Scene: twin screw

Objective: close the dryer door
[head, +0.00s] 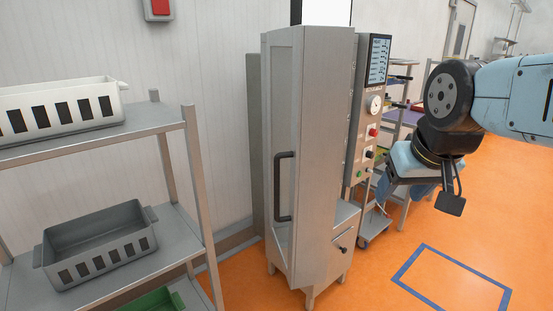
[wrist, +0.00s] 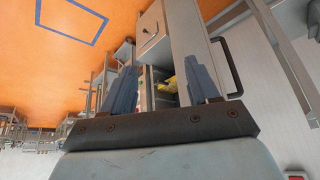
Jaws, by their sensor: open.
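The dryer (head: 342,250) is a tall grey metal cabinet in the middle of the head view, with a small knobbed drawer low on its front. Its door (head: 322,150) is a tall grey panel standing ajar, with a black bar handle (head: 283,186) on its left. In the wrist view the door (wrist: 188,45) and handle (wrist: 232,66) show upside down, and yellow things are visible in a gap beside the door. My gripper (head: 398,190) is open and empty, right of the dryer and apart from the door. Its fingers also show in the wrist view (wrist: 163,82).
A control panel (head: 372,110) with a screen, gauge and buttons stands right of the door. A metal shelf rack (head: 170,128) with crates stands at the left. Another rack is behind my gripper. The orange floor (head: 420,240) at the right is clear around a blue taped outline.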

